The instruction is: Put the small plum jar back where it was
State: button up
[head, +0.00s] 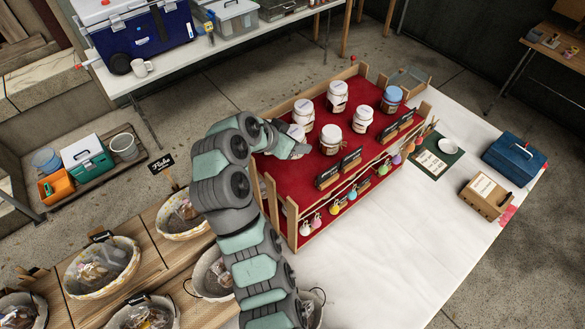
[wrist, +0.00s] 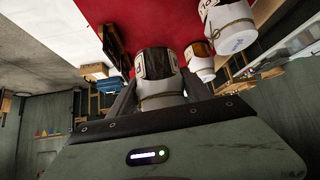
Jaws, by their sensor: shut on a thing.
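My gripper (head: 292,147) reaches over the left part of the red-covered stepped stand (head: 268,168). In the wrist view my gripper (wrist: 162,95) is shut on a jar (wrist: 156,68) with a pale cloth lid, tied round, and a dark-edged label. I cannot read the label, so I cannot tell whether it is the small plum jar. In the head view a white-lidded jar (head: 296,132) beside the gripper is partly hidden by it. I cannot tell whether the held jar touches the red cloth.
Other white-lidded jars (head: 304,112), (head: 337,95), (head: 362,120), (head: 330,138) and a blue-lidded jar (head: 392,98) stand close by. Dark label signs (head: 327,177) line the stand's front edge. Wooden posts rise at its corners. White tablecloth (head: 400,225) lies clear in front.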

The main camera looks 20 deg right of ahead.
notch_tip(320, 180, down, 10)
jog(key=shift+a+f+p, duration=0.1)
jog(key=shift+p, duration=0.7)
jog(key=shift+f, duration=0.15)
jog(key=o, duration=1.7)
